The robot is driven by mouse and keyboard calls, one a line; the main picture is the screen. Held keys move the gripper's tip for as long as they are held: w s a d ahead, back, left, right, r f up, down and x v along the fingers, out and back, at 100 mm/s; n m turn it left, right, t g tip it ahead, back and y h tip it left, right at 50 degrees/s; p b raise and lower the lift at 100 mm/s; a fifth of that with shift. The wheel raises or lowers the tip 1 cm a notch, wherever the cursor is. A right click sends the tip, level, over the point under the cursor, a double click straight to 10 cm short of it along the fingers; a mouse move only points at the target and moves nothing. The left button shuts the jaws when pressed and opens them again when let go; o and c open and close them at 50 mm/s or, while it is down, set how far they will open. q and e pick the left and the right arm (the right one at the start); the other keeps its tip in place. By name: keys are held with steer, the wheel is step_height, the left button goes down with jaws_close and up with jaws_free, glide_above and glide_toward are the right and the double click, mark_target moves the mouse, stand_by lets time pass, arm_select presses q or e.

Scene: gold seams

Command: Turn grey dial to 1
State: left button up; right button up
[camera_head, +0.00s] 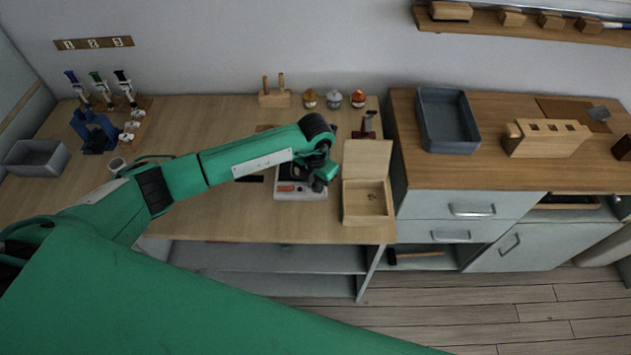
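No grey dial can be made out. A small white device (288,194) with a dark part and a red-orange patch lies on the wooden table, and my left arm's end partly covers it. My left gripper (319,186) is at the right side of this device, pointing down. Its fingers are dark and too small to tell open from shut, or whether they touch anything. My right gripper is not in view.
An open wooden box (367,203) stands just right of my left gripper. A red-and-dark object (365,126) and several small jars (334,98) stand behind. A grey tray (448,121) is on the right-hand counter. The table's front edge is close.

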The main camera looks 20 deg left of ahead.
arm_select(q)
jaws_close()
steer(key=shift+n, duration=0.3)
steer(key=shift+n+b, duration=0.45)
steer(key=shift+n, duration=0.45)
steer(key=n, duration=0.3)
steer(key=shift+n+b, duration=0.4)
steer(key=n, duration=0.3)
steer(key=shift+r+n, duration=0.1)
steer(key=shift+n, duration=1.2)
steer(key=shift+w+n, duration=0.1)
steer(key=shift+n, duration=0.2)
steer(key=o, duration=0.5)
jaws_free()
steer(key=shift+o, duration=0.2)
